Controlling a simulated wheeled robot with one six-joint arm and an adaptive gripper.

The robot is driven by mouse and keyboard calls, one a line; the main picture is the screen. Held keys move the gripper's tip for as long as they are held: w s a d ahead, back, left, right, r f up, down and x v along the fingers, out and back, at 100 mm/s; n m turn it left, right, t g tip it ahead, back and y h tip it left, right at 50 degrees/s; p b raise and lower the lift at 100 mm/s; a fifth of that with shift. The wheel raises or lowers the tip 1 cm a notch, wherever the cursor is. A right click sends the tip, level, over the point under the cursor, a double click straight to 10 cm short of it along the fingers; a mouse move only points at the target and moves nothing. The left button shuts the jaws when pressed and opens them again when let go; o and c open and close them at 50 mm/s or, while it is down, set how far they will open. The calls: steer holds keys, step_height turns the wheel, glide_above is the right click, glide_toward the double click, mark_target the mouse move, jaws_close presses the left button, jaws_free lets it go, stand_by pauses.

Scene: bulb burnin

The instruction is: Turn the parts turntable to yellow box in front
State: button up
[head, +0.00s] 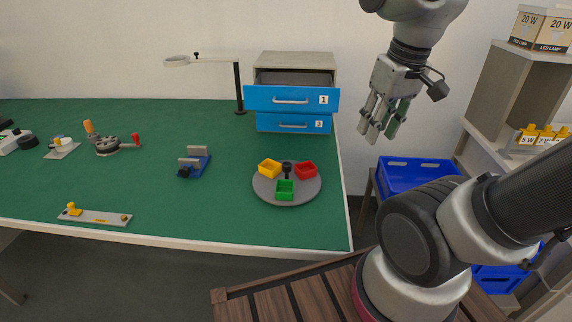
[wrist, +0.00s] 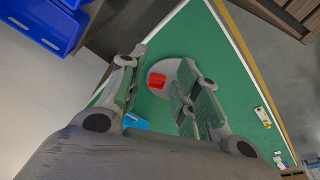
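The parts turntable (head: 299,199) is a round grey disc near the front right corner of the green table. It carries a yellow box (head: 269,168) at its back left, a red box (head: 306,170) at its back right and a green box (head: 285,190) at its front. A dark knob (head: 287,167) stands at its middle. My gripper (head: 377,122) hangs in the air to the right of the table, above the blue crate, apart from the turntable. In the wrist view its fingers are spread, with the red box (wrist: 157,81) seen beyond the gap; the fingers partly hide the turntable.
A drawer cabinet (head: 291,123) with its upper blue drawer pulled out stands behind the turntable. A blue vise (head: 195,163) is to its left. A lamp (head: 239,88) stands near the cabinet. A blue crate (head: 415,174) is right of the table. Green surface around the turntable is clear.

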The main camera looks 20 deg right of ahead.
steer(key=w+a+f+n+g+h, duration=0.1)
steer(key=w+a+f+n+g, duration=0.2)
steer(key=w+a+f, duration=0.45)
steer(key=n+g+h, duration=0.3)
steer(key=n, duration=0.2)
glide_above(287, 163)
steer(key=s+a, duration=0.1)
steer(key=a, duration=0.1)
step_height(287, 163, down, 8)
steer(key=w+n, duration=0.1)
steer(key=w, duration=0.1)
steer(key=shift+t, duration=0.4)
steer(key=x, duration=0.6)
steer(key=shift+w+f, duration=0.1)
steer(key=shift+f, duration=0.1)
steer(key=shift+c, duration=0.4)
jaws_close()
